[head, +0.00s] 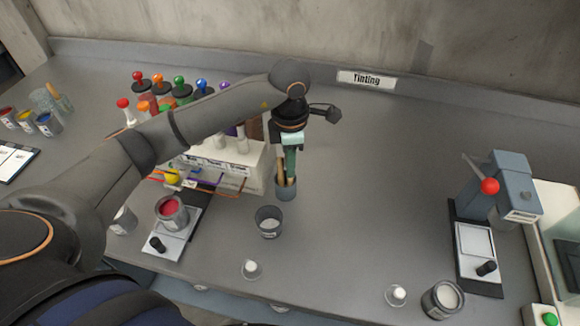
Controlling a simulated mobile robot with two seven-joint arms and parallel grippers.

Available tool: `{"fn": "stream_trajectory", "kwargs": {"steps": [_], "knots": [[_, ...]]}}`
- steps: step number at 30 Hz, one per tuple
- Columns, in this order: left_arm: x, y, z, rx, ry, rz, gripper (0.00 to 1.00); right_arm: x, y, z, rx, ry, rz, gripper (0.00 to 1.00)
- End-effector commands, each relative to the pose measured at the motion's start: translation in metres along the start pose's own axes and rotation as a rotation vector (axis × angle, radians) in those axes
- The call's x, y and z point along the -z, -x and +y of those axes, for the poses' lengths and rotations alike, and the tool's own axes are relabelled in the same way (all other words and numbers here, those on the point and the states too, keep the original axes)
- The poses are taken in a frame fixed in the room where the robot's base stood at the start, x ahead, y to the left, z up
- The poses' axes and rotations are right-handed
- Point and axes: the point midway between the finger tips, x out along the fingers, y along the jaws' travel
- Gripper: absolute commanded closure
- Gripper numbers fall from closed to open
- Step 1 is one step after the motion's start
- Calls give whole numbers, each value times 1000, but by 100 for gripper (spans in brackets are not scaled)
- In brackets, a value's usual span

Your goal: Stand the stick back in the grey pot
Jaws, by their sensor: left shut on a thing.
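The grey pot (286,192) stands near the middle of the bench, just right of the white bottle rack. Pale wooden stick shapes (281,172) rise from its mouth on the left side. My left gripper (291,158) is directly above the pot, pointing down, with its greenish fingers shut on a stick. The fingers and wrist hide most of the held stick. I cannot tell whether its lower end is inside the pot or just in front of it. My right gripper is out of view.
A grey cup (268,223) stands close in front of the pot. A can of red paint (172,212) sits on a scale at left. A white rack (240,165) with several colored bottles is behind my left arm. The bench right of the pot is clear up to the blue-grey machine (515,190).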

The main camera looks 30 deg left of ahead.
Motion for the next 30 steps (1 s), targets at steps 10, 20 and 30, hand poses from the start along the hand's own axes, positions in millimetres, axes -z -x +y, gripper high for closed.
{"fn": "stream_trajectory", "kwargs": {"steps": [10, 20, 30], "knots": [[0, -22, 0, 0, 0, -1, 100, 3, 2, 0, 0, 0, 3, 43], [0, -24, 0, 0, 1, -1, 66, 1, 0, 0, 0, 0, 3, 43], [0, -24, 0, 1, 1, 0, 52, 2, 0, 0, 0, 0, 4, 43]]}}
